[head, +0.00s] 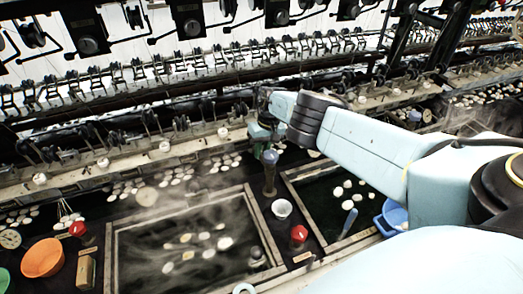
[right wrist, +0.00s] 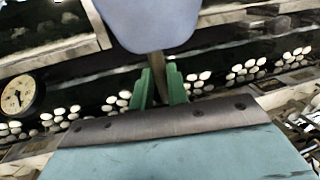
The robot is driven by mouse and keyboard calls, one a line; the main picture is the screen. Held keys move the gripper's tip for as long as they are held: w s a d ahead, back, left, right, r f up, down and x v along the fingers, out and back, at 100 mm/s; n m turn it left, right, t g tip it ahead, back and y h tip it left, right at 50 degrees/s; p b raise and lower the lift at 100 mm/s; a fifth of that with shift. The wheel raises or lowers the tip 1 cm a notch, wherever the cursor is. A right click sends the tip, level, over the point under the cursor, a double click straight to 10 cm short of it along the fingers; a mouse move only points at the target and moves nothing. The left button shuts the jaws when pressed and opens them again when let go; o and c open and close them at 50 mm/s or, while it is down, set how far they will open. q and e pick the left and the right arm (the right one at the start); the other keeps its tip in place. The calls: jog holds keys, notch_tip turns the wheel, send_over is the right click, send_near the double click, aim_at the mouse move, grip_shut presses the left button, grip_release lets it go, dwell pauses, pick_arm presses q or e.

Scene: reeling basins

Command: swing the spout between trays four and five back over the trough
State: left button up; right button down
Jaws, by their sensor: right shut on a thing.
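My right gripper (head: 264,133) reaches in from the right over the strip between two basins, above a grey post with a blue-grey cap (head: 270,157). In the right wrist view its green fingers (right wrist: 161,88) are closed on a thin brownish metal stem (right wrist: 157,72), which I take for the spout. A large blue-grey rounded piece (right wrist: 150,22) covers the top of that view and hides the stem's other end. I cannot tell which way the spout points. The left basin (head: 115,262) steams and holds pale cocoons; the right basin (head: 322,222) holds dark water and a few cocoons. My left gripper is out of view.
Two red knobs (head: 299,233) (head: 77,229) and a white cup (head: 281,208) stand near the basins. An orange bowl (head: 42,258) is at left, a blue bowl (head: 393,215) at right. A dial (right wrist: 18,97) shows in the wrist view. Reeling machinery (head: 160,75) runs behind.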

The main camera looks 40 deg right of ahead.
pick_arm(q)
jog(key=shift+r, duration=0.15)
pick_arm(e)
jog(key=shift+d+m, duration=0.25)
jog(key=shift+m, duration=0.15)
dwell(0.4)
jog(key=c, duration=1.4)
grip_release()
jog(key=shift+o, duration=0.2)
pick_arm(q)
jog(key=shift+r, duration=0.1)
pick_arm(e)
jog(key=shift+r, duration=0.15)
